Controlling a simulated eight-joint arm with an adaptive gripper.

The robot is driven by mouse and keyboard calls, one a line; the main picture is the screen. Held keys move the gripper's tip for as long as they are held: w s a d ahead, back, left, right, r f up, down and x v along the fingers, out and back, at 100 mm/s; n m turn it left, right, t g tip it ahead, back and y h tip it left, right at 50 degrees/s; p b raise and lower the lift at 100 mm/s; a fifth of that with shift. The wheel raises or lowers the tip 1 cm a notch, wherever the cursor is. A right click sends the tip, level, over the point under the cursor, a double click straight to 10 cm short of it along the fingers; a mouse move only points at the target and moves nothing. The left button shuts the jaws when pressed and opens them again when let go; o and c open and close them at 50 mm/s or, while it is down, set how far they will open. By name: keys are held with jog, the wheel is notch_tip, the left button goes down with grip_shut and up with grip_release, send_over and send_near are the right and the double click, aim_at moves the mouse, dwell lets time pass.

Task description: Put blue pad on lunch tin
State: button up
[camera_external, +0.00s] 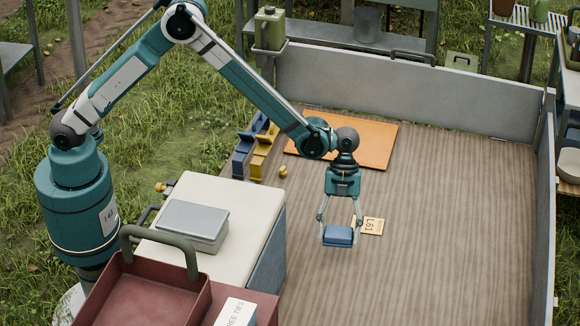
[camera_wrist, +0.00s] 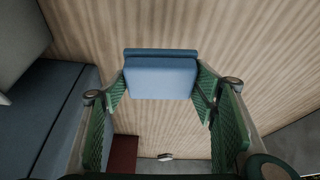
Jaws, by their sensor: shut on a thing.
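The blue pad (camera_external: 338,236) is held between the fingers of my gripper (camera_external: 340,226), above the wooden floor. In the wrist view the blue pad (camera_wrist: 160,77) sits between the two green finger pads of my gripper (camera_wrist: 160,92). The lunch tin (camera_external: 193,221) is a grey, flat-lidded box on top of the white cabinet, left of my gripper. Its lid looks bare. Whether the pad touches the floor is hard to tell, but it appears raised.
The white cabinet (camera_external: 238,203) stands between my base and the open floor. A red tray with a green handle (camera_external: 145,298) is in front of it. An orange mat (camera_external: 365,143), a yellow tag (camera_external: 370,226) and blue and yellow holders (camera_external: 262,150) are on the floor. Grey walls (camera_external: 400,95) edge the floor.

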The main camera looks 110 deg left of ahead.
jog(key=shift+r, duration=0.15)
notch_tip(320, 180, up, 48)
jog(key=r, duration=0.1)
jog(key=s+d+p, duration=0.5)
jog(key=s+d, duration=0.2)
jog(key=d, duration=0.5)
jog(key=s+d+p, duration=0.5)
jog(key=s+d, duration=0.1)
jog(key=d, duration=0.5)
jog(key=s+d+m+p, duration=0.1)
jog(key=s+d+p, duration=0.3)
jog(key=s+d, duration=0.45)
jog(key=s+d+m+p, duration=0.1)
jog(key=s+d+p, duration=0.35)
jog(key=s, duration=0.65)
jog(key=shift+g, duration=0.3)
jog(key=shift+w+d+f+b, duration=0.15)
jog(key=shift+f+b, duration=0.05)
jog(key=shift+f, duration=1.25)
jog(key=shift+w+d+f+b, duration=0.1)
jog(key=shift+f+b, duration=0.1)
jog(key=shift+f, duration=1.2)
jog(key=shift+f, duration=2.9)
